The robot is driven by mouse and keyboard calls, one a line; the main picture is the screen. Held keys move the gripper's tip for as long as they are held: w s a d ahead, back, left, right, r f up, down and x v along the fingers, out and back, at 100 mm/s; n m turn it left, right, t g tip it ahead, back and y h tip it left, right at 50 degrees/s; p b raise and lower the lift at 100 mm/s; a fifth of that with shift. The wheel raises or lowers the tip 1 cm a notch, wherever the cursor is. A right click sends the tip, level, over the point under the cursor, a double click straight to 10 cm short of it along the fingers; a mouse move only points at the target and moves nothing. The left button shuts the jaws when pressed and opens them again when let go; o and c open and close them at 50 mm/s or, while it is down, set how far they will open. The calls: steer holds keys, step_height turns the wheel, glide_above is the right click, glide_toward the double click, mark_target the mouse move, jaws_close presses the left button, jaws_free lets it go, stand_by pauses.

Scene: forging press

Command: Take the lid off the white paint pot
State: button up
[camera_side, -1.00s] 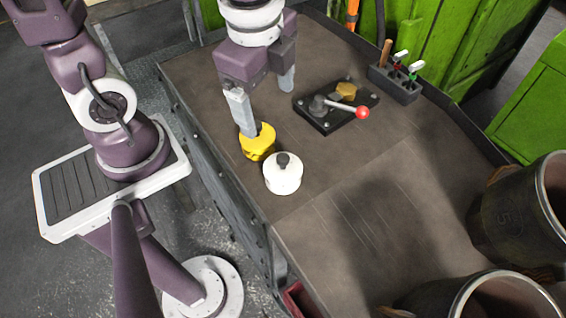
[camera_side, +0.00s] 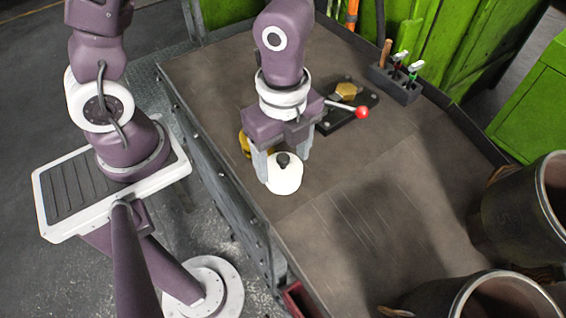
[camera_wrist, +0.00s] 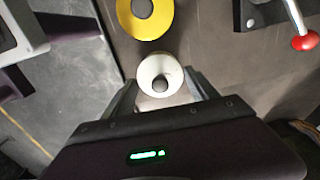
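The white paint pot (camera_side: 285,181) stands upright on the table, with its lid and dark knob (camera_side: 283,160) on top. In the wrist view the white pot's lid (camera_wrist: 149,69) and dark knob (camera_wrist: 160,84) lie between my two fingers. My gripper (camera_side: 284,168) points down at the pot, with one finger on each side in the picture. The fingers are apart, and I see no clear contact with the knob. Part of the pot's top is hidden behind a finger in the side view.
A yellow pot (camera_wrist: 146,20) stands close behind the white one, mostly hidden in the side view. A dark plate with a red-knobbed lever (camera_side: 361,112) is to the right. A tool rack (camera_side: 395,84) stands at the back.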

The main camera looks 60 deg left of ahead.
steer(key=c, duration=0.9)
steer(key=shift+r, duration=0.1)
